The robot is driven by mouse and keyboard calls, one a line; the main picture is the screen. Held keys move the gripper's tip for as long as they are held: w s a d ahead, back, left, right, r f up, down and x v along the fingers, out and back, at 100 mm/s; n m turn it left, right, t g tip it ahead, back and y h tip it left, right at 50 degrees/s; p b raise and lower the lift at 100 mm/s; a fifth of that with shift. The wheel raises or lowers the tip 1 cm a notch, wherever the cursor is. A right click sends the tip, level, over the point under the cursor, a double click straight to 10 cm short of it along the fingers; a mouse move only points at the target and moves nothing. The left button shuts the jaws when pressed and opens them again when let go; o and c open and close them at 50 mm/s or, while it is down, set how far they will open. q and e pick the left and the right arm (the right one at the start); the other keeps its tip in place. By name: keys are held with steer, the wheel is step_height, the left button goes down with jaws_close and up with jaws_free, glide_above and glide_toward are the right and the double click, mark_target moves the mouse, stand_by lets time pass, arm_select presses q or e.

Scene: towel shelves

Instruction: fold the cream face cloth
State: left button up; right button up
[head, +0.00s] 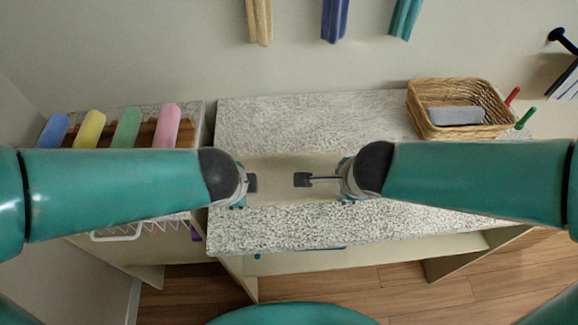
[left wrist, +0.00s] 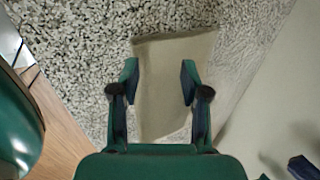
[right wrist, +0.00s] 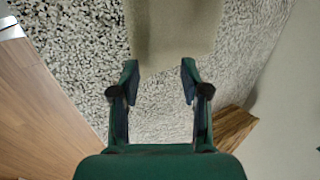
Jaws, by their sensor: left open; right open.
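The cream face cloth (head: 280,164) lies flat on the speckled counter (head: 300,122), partly hidden by my grippers in the head view. My left gripper (head: 252,183) is open over the cloth's left part. In the left wrist view the cloth (left wrist: 172,100) extends between and beyond its open fingers (left wrist: 159,68). My right gripper (head: 303,180) is open over the right part. In the right wrist view the cloth (right wrist: 172,30) lies mostly beyond the fingers (right wrist: 159,68), with its near edge around the fingertips. Neither gripper holds anything.
A wicker basket (head: 418,118) with a grey item (head: 455,116) inside stands at the back right, with red and green pegs beside it. Rolled blue, yellow, green and pink towels (head: 167,125) sit on a rack at left. Towels hang on the wall above. The counter's front strip is clear.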

arm_select(q)
steer(key=s+v, duration=0.1)
steer(key=v, duration=0.9)
steer(key=shift+s+f, duration=0.2)
steer(key=shift+f, duration=0.2)
arm_select(e)
steer(key=s+v, duration=0.1)
steer(key=v, duration=0.9)
steer(key=shift+s+f, duration=0.2)
steer(key=shift+f, duration=0.2)
